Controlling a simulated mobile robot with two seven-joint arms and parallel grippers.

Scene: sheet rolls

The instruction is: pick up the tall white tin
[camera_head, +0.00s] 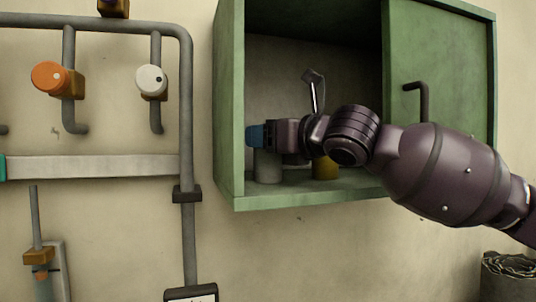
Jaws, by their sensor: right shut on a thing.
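The tall white tin (268,168) stands inside the green wall cabinet (228,115), near its left wall. It looks pale grey in the shade, and its upper part is hidden behind my right gripper. My right gripper (264,136) reaches in from the right through the open front. It is shut on the upper part of the tin, and a blue part shows at its tip. The tin's bottom looks to be at the cabinet floor; I cannot tell if it touches. My left gripper is out of view.
A yellow tin (326,168) stands right of the white tin, under my wrist. A dark-headed tool (314,90) shows behind my arm. The green door (440,60) with a dark handle covers the cabinet's right side. Pipes with an orange knob (47,77) and a white knob (151,80) are left.

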